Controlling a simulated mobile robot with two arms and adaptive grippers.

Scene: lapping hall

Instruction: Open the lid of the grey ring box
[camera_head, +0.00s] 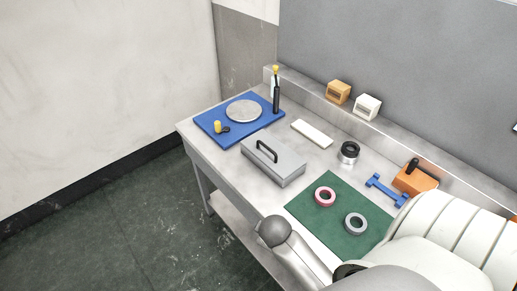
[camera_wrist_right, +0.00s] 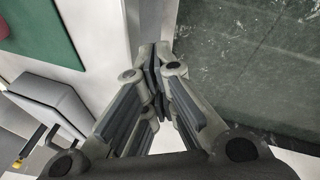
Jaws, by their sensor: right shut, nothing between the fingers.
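The grey ring box (camera_head: 274,166) stands on the bench near its front edge, left of the green mat. Its lid (camera_head: 288,157) is down, with a black bar handle (camera_head: 266,151) on top. The box also shows at the lower left of the right wrist view (camera_wrist_right: 48,98). My right gripper (camera_wrist_right: 155,58) is shut and empty, with its fingertips over the bench's front edge, apart from the box. In the head view my arm covers the lower right, and the right fingers cannot be made out there. My left gripper is not in view.
The green mat (camera_head: 310,222) holds a pink ring (camera_head: 317,200) and a grey ring (camera_head: 346,226). A blue board (camera_head: 207,127) with a round plate lies left of the box. Behind are a white bar (camera_head: 312,133), a black ring (camera_head: 348,157) and an orange block (camera_head: 414,180).

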